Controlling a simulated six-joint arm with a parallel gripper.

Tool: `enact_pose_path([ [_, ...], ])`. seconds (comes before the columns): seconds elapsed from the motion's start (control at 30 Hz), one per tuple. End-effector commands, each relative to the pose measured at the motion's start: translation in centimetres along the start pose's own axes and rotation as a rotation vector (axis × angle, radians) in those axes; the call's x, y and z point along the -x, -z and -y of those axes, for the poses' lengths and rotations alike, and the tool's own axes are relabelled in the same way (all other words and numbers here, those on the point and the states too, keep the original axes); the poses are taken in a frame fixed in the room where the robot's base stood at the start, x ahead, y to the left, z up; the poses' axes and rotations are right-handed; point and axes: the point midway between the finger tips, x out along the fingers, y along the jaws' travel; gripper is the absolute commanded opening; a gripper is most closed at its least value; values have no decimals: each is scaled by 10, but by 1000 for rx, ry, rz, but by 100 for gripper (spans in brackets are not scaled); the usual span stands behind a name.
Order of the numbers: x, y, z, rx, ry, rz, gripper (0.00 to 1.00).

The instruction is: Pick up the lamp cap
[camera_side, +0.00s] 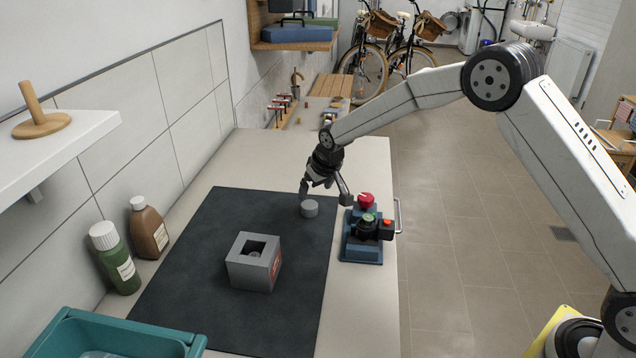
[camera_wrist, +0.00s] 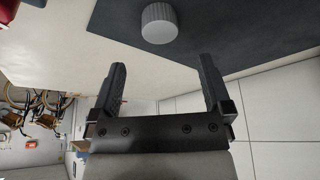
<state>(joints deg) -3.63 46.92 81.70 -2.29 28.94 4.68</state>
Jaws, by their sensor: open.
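The lamp cap is a small grey cylinder (camera_side: 310,208) standing on the dark mat (camera_side: 205,225), near the mat's right side. In the wrist view the lamp cap (camera_wrist: 160,23) shows a ribbed side and lies beyond my fingertips, at the top middle. My gripper (camera_side: 325,194) is open and empty, with its fingers above and close to the cap. In the wrist view my gripper (camera_wrist: 162,66) has its two fingers wide apart, with nothing between them. I cannot tell the exact height of the fingertips over the cap.
A grey box with a square opening (camera_side: 254,262) stands on the mat. A blue device with red and green knobs (camera_side: 364,235) is right of the cap. A green bottle (camera_side: 115,258), a brown bottle (camera_side: 149,228) and a teal bin (camera_side: 115,335) are at the left.

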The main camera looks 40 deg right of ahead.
Motion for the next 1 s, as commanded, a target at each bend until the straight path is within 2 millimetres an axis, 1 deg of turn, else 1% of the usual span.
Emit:
enact_pose_path([
  [0.17, -13, 0, 0, 0, 0, 0, 100],
  [0.43, -15, 0, 0, 0, 0, -1, 100],
  [0.57, -21, 0, 0, 0, 0, 0, 100],
  [1.0, -60, 0, 0, 0, 0, 0, 100],
])
